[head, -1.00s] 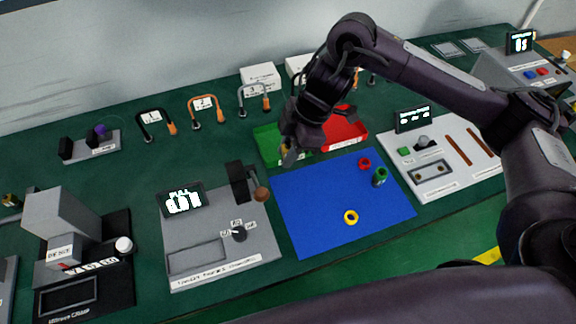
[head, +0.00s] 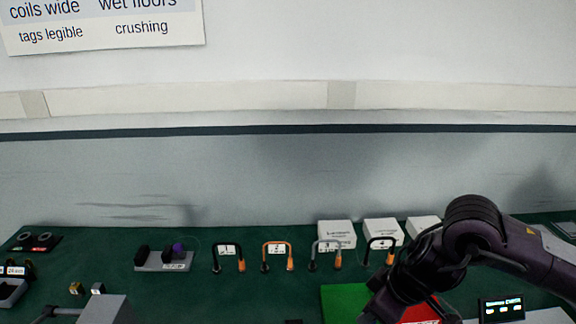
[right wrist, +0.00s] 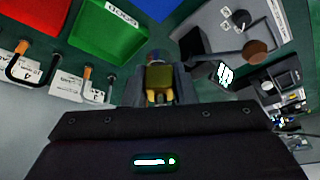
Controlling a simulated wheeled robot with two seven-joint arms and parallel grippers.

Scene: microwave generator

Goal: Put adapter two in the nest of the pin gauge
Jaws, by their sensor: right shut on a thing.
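My right gripper (right wrist: 160,92) is shut on a small olive-yellow piece (right wrist: 159,77), which sits between the fingers in the right wrist view. Its far end shows blue and reddish bits. No number is readable on it, so I cannot tell whether it is adapter two. In the head view the right arm (head: 470,235) reaches down at lower right, and its gripper is mostly cut off by the bottom edge. A grey fixture with black and purple parts (head: 165,262) stands left of the hooks. I cannot tell which station is the pin gauge. My left gripper is not in view.
Numbered hooks (head: 277,255) stand in a row, with white boxes (head: 337,233) behind. The green tray (right wrist: 103,32) and red tray (right wrist: 15,22) lie near my right gripper. A grey station with a brown knob (right wrist: 256,50) is beyond it. Small gold pieces (head: 76,288) stand far left.

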